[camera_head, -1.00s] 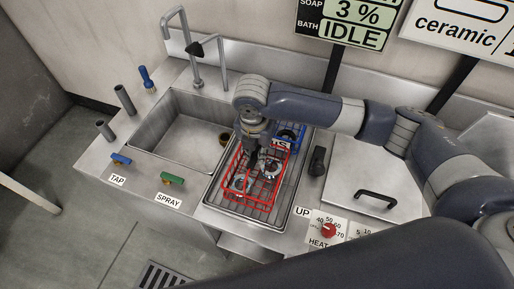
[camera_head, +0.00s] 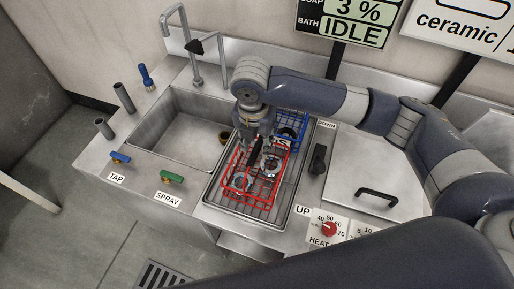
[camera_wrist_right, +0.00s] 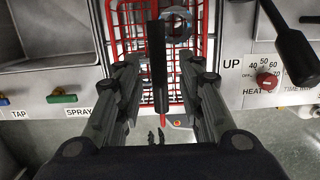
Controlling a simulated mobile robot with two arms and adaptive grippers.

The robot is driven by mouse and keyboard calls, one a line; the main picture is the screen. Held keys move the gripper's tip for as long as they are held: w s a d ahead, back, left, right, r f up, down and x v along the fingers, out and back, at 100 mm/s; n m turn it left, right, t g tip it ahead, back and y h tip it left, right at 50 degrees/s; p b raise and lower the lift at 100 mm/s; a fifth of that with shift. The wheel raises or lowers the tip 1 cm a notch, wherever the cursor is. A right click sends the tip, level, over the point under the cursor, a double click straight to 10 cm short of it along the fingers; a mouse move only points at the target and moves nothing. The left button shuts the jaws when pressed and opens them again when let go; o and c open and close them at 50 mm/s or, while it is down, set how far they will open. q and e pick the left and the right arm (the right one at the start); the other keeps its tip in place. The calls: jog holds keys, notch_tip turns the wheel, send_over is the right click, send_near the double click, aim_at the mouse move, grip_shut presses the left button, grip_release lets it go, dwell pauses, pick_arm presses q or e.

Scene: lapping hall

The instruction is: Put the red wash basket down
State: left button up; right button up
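The red wash basket (camera_head: 232,188), a wire basket holding ring-shaped metal parts (camera_head: 268,166), sits on the rack in the right-hand steel basin (camera_head: 250,216). Its dark bar handle (camera_head: 251,150) runs above it. My right gripper (camera_head: 255,138) is above the basket's far part. In the right wrist view my right gripper (camera_wrist_right: 158,72) has its fingers spread, with the dark handle (camera_wrist_right: 157,50) between them and a visible gap on each side. The red wires (camera_wrist_right: 123,30) show below. My left gripper is not in view.
A blue wire basket (camera_head: 291,122) stands right behind the red one. An empty sink (camera_head: 180,130) with a tall faucet (camera_head: 183,35) lies left. A black lever (camera_head: 318,160) and a lid with a handle (camera_head: 377,196) are right. The display reads IDLE (camera_head: 353,33).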

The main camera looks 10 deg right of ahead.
notch_tip(320, 180, up, 9)
jog(key=b, duration=0.1)
jog(key=shift+s+a+f+b, duration=0.2)
jog(key=shift+s+a+b, duration=0.15)
jog(key=shift+s, duration=0.1)
